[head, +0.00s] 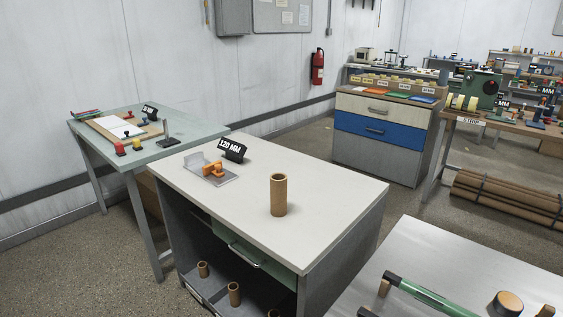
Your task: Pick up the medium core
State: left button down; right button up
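I cannot tell from this view which core is the medium one. Neither of my grippers shows in the head view, and nothing is touching the upright core.
On the cabinet top (330,190), a "120 MM" sign (232,150) and an orange device on a grey plate (213,171) stand behind left. A green table (190,130) adjoins at left.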

aim_at(278, 181)
jog(key=i+j+z, duration=0.15)
jog(key=i+z, duration=0.25)
jog(key=i+j+z, duration=0.2)
jog(key=z, duration=0.2)
jog(key=i+j+z, duration=0.25)
jog(key=j+z, duration=0.15)
